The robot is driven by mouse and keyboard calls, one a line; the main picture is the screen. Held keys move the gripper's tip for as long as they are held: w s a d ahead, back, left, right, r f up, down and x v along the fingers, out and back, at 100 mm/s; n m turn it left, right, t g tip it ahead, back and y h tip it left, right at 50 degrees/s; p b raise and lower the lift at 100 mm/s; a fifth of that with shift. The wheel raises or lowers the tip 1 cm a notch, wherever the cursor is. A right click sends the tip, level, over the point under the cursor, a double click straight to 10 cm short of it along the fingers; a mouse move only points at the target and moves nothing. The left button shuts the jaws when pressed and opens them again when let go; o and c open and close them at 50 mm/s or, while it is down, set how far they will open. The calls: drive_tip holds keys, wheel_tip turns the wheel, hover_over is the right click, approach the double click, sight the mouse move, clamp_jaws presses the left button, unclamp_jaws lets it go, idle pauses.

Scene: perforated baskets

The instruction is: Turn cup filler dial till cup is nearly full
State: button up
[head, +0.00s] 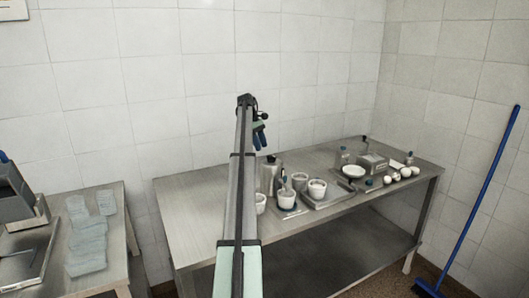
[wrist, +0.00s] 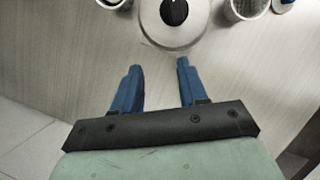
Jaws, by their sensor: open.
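My gripper (head: 260,138) hangs above the table's back left part in the head view. In the wrist view my gripper (wrist: 160,66) is open, its two blue fingers apart with nothing between them. Just beyond the fingertips is a round metal top (wrist: 170,36) with a black knob (wrist: 174,12), cut off by the upper edge. It seems to be the steel canister (head: 269,175) of the head view; whether the knob is the filler dial I cannot tell. White cups (head: 286,199) stand beside the canister. Their fill level cannot be made out.
The steel table (head: 205,210) is bare on its left. A white bowl (head: 354,171), a metal device (head: 374,163) and several small white round things (head: 396,177) are at the right. Grey packs (head: 87,245) lie on a left table. A blue-handled broom (head: 480,205) leans at the wall.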

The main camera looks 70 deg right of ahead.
drive_tip(key=s+a+r+m+t, duration=0.15)
drive_tip(key=s+r, duration=0.25)
drive_tip(key=s, duration=0.6)
drive_tip(key=s+a+r+t, duration=0.15)
drive_tip(key=s+r, duration=0.25)
drive_tip(key=s, duration=0.7)
drive_tip(key=n+t+h, duration=0.2)
drive_tip(key=t, duration=0.4)
approach(272, 156)
drive_tip(key=x, duration=0.8)
drive_tip(key=shift+w+d+f, duration=0.15)
drive_tip(key=shift+w+d, duration=0.05)
drive_tip(key=shift+c, duration=0.4)
clamp_jaws()
